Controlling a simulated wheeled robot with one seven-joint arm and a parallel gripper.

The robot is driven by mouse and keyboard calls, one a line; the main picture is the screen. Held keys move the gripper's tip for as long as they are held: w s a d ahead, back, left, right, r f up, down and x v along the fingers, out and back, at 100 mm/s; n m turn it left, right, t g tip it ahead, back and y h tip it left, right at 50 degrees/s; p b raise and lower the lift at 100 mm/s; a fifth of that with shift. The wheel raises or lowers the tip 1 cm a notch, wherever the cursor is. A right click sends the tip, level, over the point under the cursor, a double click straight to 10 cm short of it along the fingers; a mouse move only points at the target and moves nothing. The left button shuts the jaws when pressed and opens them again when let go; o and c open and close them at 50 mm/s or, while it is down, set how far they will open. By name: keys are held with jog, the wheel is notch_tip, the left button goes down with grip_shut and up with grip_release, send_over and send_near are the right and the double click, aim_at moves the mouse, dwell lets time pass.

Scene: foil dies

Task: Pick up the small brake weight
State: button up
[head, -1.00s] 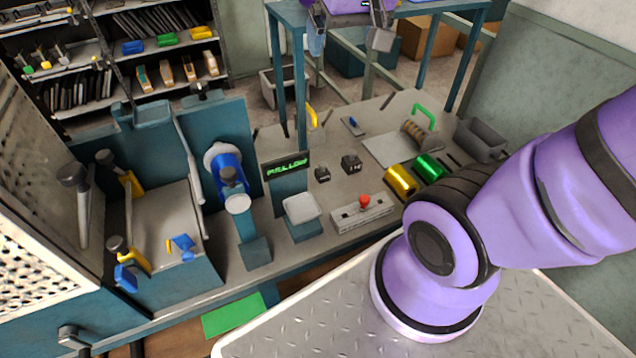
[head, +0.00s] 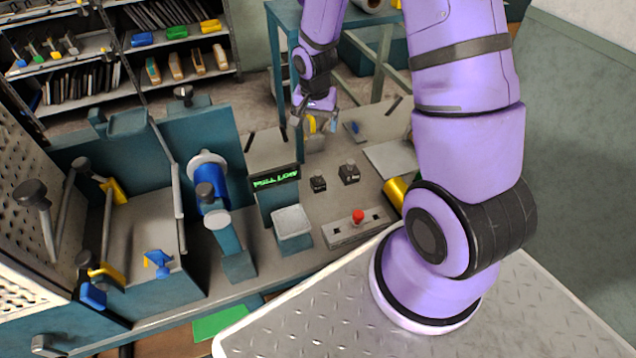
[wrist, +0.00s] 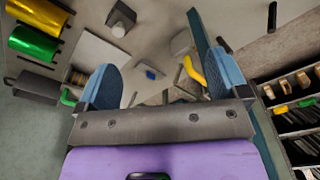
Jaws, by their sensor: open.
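Two dark weights stand on the grey bench (head: 270,150) in the head view. The smaller one, which I take as the small brake weight (head: 318,184), is left of the larger weight (head: 349,173). My gripper (head: 315,122) is open above the far part of the bench, beyond both weights and apart from them. In the wrist view, nothing is between the open fingers of my gripper (wrist: 164,80). A dark block-like weight (wrist: 121,20) shows near the top there; I cannot tell which one it is.
A yellow handle (wrist: 194,70) and a small blue object (wrist: 150,74) lie below the fingers. In front of the weights are a red-button box (head: 357,222) and a scale-like stand (head: 292,222). A green display (head: 275,178) stands left. My arm hides the bench's right part.

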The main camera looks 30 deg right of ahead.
jog(key=m+g, duration=0.1)
jog(key=m, duration=0.1)
send_over(318, 172)
jog(key=shift+y, duration=0.3)
jog(key=f, duration=1.1)
jog(key=shift+s+a+f, duration=0.1)
jog(key=shift+s+f, duration=0.1)
jog(key=shift+f, duration=0.15)
jog(key=shift+w+f, duration=0.1)
jog(key=shift+f, duration=5.2)
jog(key=c, duration=1.5)
jog(key=shift+o, duration=0.2)
